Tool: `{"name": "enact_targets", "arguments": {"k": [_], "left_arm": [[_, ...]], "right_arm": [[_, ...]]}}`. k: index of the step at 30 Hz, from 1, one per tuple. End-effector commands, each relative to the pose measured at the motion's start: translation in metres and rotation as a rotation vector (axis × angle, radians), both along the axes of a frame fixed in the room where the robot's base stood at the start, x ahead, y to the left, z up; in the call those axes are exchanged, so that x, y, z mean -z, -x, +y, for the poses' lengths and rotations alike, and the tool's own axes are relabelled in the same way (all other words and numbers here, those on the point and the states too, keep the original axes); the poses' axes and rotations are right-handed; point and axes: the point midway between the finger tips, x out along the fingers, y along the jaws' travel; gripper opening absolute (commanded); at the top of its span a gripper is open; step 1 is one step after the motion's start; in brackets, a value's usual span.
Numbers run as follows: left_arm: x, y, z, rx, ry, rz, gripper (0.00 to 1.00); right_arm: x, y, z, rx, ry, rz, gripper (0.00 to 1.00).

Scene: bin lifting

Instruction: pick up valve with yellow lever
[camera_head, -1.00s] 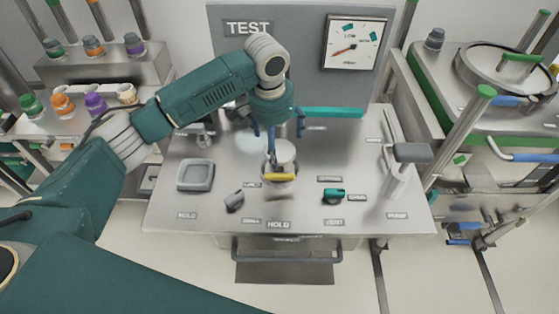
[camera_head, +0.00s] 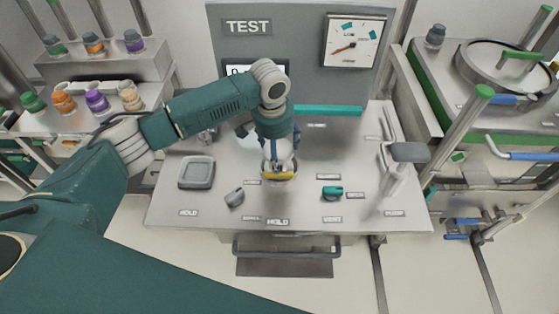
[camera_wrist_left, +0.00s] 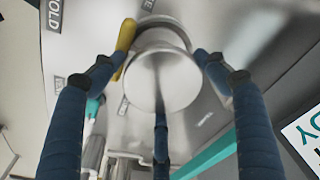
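The valve with the yellow lever is a round, silvery metal piece (camera_wrist_left: 163,80) on the test bench. Its yellow lever (camera_head: 277,176) shows on the near side below my gripper, and the lever (camera_wrist_left: 125,38) is at the upper left of the valve in the left wrist view. My left gripper (camera_head: 279,157) points down over the valve. Its blue fingers are spread around the round body, one of them close to the lever. I see no clear closing on it. In the head view the gripper hides most of the valve body. My right gripper is not in view.
The steel bench (camera_head: 300,215) carries a grey square pad (camera_head: 196,172), a grey knob (camera_head: 234,198), a teal knob (camera_head: 332,192) and a pump handle (camera_head: 408,152). A teal bar (camera_head: 330,110) lies behind the valve. A panel with a gauge (camera_head: 353,43) stands behind.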

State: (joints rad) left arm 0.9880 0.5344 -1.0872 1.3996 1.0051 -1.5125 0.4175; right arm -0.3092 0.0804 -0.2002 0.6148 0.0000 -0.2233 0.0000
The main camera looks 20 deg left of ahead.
Motion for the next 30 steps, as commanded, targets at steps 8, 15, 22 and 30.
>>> {"name": "enact_targets", "arguments": {"k": [8,15,22,30], "left_arm": [[0.004,0.004,0.001,-0.001,-0.004,0.013,0.15],[0.003,0.004,0.001,0.0,-0.002,0.014,0.14],[0.001,0.005,0.0,0.0,-0.002,0.017,0.14],[-0.032,0.003,0.0,0.002,0.0,0.008,0.13]], "right_arm": [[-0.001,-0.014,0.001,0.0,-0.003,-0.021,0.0],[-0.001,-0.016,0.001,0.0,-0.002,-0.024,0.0],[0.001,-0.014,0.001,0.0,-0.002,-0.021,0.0],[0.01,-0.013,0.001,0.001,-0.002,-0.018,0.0]]}}
